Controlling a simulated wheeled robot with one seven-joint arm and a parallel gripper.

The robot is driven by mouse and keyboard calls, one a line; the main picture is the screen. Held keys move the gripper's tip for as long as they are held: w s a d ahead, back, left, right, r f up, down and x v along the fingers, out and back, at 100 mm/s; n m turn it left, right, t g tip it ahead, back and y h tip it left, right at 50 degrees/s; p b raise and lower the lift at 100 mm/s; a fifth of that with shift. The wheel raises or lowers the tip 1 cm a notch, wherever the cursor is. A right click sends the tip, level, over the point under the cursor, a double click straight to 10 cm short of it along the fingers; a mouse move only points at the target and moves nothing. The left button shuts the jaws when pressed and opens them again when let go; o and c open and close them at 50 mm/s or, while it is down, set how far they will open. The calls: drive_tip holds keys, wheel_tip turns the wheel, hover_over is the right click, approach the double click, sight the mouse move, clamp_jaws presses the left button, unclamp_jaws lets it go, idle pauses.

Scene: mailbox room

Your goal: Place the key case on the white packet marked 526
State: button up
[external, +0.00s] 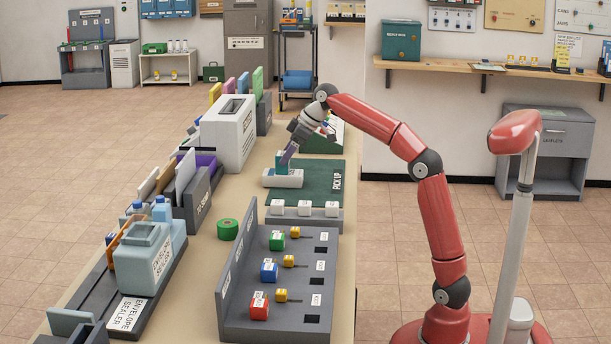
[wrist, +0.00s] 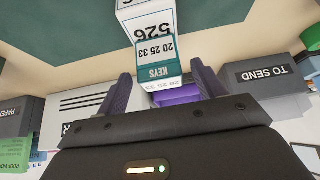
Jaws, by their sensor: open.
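The key case (external: 281,163) is a small teal and white block. In the external view it stands on top of the white packet (external: 284,181), which lies on the green pick-up mat. In the wrist view the key case (wrist: 157,56), labelled KEYS 20 25 33, is in front of the packet (wrist: 140,27) marked 526. My gripper (external: 287,154) is right at the top of the case. In the wrist view its two purple fingers (wrist: 160,78) are spread, with the near end of the case between their tips and gaps at the sides.
The green mat (external: 323,170) has free room beside the packet. Several small white boxes (external: 304,208) line its front edge. A large white box (external: 229,134) stands left of the gripper. A grey key rack (external: 283,319) and a green tape roll (external: 228,229) are nearer.

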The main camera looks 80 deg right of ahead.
drive_tip(key=v, duration=0.8)
drive_tip(key=shift+s+r+p, duration=0.2)
drive_tip(key=shift+r+p, duration=0.15)
drive_tip(key=s+a+f+h, duration=0.3)
drive_tip(key=s+a, duration=0.4)
drive_tip(key=a, duration=0.1)
drive_tip(key=s+a+f+h+b, duration=0.1)
drive_tip(key=s+a+f+b, duration=0.15)
drive_tip(key=s+f, duration=1.05)
drive_tip(key=s+a+f+t, duration=0.1)
drive_tip(key=s+a+f, duration=0.2)
drive_tip(key=f, duration=0.3)
drive_tip(key=s+a+f, duration=0.3)
drive_tip(key=f, duration=0.4)
drive_tip(key=w+a+y, duration=0.1)
drive_tip(key=a+f+g+y+p, duration=0.1)
drive_tip(key=a, duration=0.1)
drive_tip(key=w+a+g+y+p, duration=0.1)
drive_tip(key=y, duration=0.1)
drive_tip(key=shift+w+a+f, duration=0.15)
drive_tip(key=shift+w+a, duration=0.1)
drive_tip(key=shift+w, duration=0.05)
